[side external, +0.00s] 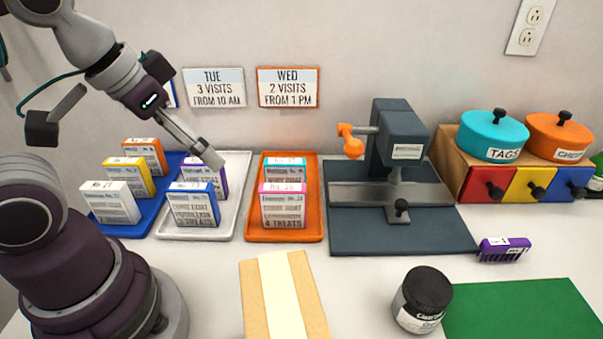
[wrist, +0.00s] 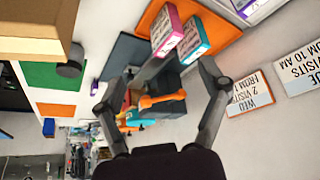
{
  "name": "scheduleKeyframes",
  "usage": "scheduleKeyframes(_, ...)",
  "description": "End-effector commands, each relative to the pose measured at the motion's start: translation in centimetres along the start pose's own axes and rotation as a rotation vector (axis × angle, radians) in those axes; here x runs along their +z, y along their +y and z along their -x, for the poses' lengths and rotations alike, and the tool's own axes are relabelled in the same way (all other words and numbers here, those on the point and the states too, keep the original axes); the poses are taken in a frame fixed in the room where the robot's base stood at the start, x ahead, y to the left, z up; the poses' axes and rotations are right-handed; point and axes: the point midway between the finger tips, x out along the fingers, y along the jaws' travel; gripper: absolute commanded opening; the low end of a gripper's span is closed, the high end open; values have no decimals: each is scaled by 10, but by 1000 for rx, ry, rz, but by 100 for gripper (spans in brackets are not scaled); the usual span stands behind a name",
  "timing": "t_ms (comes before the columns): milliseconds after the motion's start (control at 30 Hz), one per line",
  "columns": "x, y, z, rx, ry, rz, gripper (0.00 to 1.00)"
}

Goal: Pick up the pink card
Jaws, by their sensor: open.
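The pink card (side external: 283,205) stands upright in the front part of the orange tray (side external: 298,232), with a teal-topped card (side external: 283,168) standing just behind it. In the wrist view, the pink card (wrist: 166,35) is near the top, beside the teal card (wrist: 188,45). My gripper (side external: 212,160) is above the back of the white tray, left of the orange tray and apart from the pink card. In the wrist view, my gripper (wrist: 167,70) has its fingers spread, with nothing held between them.
The white tray (side external: 168,233) holds blue and purple cards; the blue tray (side external: 130,231) holds white, yellow and orange ones. A dark press (side external: 398,135) with an orange handle stands right of the orange tray. A black-lidded jar (side external: 424,295) and cardboard box (side external: 258,295) are in front.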

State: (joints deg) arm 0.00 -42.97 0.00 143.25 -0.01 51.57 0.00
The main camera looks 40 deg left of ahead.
Motion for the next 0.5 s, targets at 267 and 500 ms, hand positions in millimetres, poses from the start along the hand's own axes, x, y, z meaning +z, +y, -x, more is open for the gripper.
scheduleKeyframes(267,0,0,0,0,0,0,100)
scheduleKeyframes(500,-2,1,-3,-3,-12,24,100)
